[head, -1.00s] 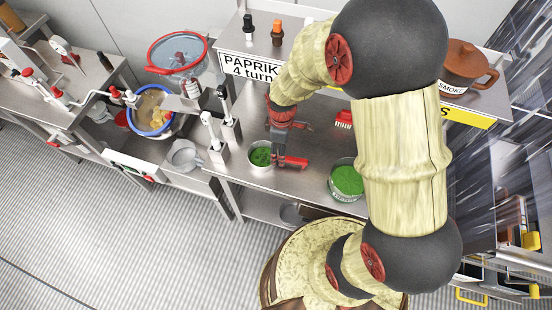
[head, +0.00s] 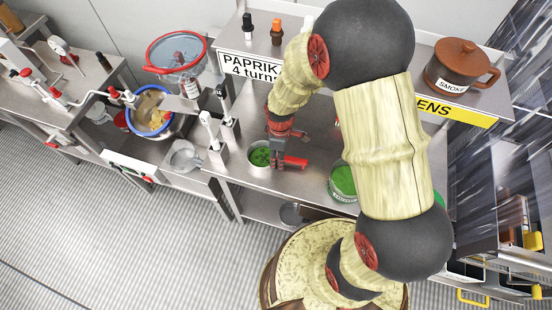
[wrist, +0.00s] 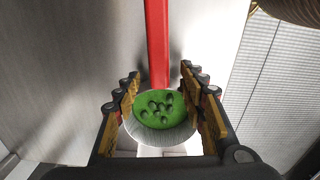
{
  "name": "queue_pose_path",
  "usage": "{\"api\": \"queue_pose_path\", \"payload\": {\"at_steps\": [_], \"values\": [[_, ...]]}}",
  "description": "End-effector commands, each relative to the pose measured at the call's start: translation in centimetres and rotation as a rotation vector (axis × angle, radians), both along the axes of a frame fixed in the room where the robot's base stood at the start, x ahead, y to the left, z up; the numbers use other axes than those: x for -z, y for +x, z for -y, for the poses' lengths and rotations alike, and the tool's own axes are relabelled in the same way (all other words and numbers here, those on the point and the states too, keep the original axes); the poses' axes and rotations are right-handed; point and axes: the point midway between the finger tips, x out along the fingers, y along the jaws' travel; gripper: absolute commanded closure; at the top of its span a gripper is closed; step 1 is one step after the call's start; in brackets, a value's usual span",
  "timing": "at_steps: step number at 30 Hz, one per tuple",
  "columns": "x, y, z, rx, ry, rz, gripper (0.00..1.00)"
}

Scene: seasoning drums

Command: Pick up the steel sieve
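I cannot tell for sure which vessel is the steel sieve. A small round metal vessel (head: 260,157) with green, dark-spotted contents stands on the steel counter, just left of my gripper (head: 279,157). In the wrist view the vessel's green top (wrist: 156,110) and pale, finely ribbed wall show between the fingers. My gripper (wrist: 158,77) is open, with a finger on each side. A straight red bar (wrist: 158,40) runs away from the green top between the fingertips. It also shows in the head view (head: 293,162) right beside my gripper. I see no clear contact.
A larger green-filled tub (head: 343,181) stands to the right, partly behind my arm. A grey pan (head: 185,158) lies to the left on a lower steel surface. Two upright dispensers (head: 212,140) stand left of my gripper. A labelled shelf (head: 247,69) overhangs the counter's back.

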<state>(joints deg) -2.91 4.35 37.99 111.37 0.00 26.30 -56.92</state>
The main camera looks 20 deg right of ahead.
Motion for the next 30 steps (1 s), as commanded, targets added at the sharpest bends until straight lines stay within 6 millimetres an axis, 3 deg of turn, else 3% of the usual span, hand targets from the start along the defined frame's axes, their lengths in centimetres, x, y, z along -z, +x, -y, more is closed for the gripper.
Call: {"api": "queue_pose_path", "payload": {"at_steps": [20,30], "values": [[0.01,-0.01,-0.01,0.0,0.0,0.0,0.99],[-0.01,0.01,-0.01,0.0,0.0,0.0,1.0]]}}
